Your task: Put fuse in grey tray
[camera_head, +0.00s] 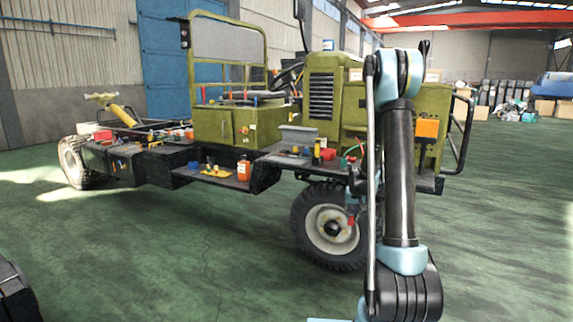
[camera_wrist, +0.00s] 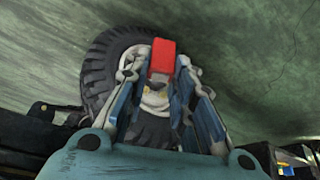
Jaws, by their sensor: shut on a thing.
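A red block-shaped piece (camera_wrist: 163,58), which looks like the fuse, is held between the fingertips of my gripper (camera_wrist: 160,75). In the head view my gripper (camera_head: 354,200) hangs in front of the vehicle's front wheel, with the red piece (camera_head: 351,219) at its lower end. The grey tray (camera_head: 298,134) sits on the vehicle's side ledge, up and to the left of my gripper. My gripper and the piece are apart from the tray. The inside of the tray is hard to see.
The green vehicle body (camera_head: 225,126) stands behind the ledge. The front wheel (camera_head: 328,228) is behind my gripper. A lower step carries an orange container (camera_head: 243,171). Open floor lies in front.

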